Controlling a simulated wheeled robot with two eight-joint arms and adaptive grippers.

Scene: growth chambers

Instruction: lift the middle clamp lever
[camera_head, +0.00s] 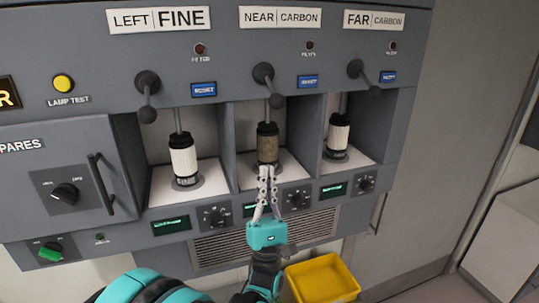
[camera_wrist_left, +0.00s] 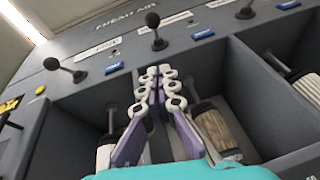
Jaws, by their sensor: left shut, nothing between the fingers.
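The middle clamp lever (camera_head: 264,74) is a black ball-ended lever above the middle bay, under the NEAR CARBON label. It hangs down and also shows at the top of the left wrist view (camera_wrist_left: 154,22). Below it a brown filter cartridge (camera_head: 267,147) stands upright in the bay; it also shows in the left wrist view (camera_wrist_left: 218,128). My left gripper (camera_head: 266,170) is shut and empty. Its tips are in front of the cartridge's lower part, below the lever and apart from it. In the left wrist view the fingertips (camera_wrist_left: 160,70) point up toward the panel.
Similar levers hang above the left bay (camera_head: 148,82) and right bay (camera_head: 356,69), each over a white cartridge. Grey walls divide the bays. A SPARES door with a black handle (camera_head: 100,184) is at left. A yellow bin (camera_head: 322,281) stands below.

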